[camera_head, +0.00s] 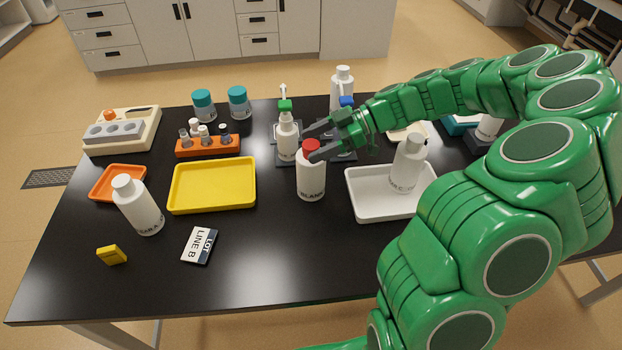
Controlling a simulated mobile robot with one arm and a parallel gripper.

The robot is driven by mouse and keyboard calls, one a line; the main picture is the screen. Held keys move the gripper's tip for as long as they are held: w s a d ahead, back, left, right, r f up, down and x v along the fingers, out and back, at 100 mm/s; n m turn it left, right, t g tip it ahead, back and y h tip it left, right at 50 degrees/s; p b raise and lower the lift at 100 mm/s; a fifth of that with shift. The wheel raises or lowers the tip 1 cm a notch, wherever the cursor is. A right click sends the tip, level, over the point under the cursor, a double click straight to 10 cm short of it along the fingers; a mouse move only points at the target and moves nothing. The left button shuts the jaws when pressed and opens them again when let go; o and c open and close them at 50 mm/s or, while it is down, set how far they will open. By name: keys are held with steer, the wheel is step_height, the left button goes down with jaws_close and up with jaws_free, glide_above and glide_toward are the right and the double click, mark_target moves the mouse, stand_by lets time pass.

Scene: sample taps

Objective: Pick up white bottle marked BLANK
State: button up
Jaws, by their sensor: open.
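The white bottle marked BLANK (311,180) stands upright on the black table, right of the yellow tray. It has a red cap (311,145), and its label shows low on its front. My gripper (311,144) reaches in from the right, with its dark fingers at the height of the cap. The fingers are open. One finger shows behind the cap and the other at its right front side. I cannot tell whether either touches the bottle.
A yellow tray (180,205) lies left of the bottle; a white tray (365,214) holding another white bottle (408,165) lies right. A bottle with a green tap (287,138) stands close behind. Another white bottle (138,208) stands at left. The table front is mostly clear.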

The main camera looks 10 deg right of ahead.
steer(key=x, duration=0.3)
steer(key=shift+a, duration=0.15)
steer(key=shift+c, duration=0.3)
jaws_close()
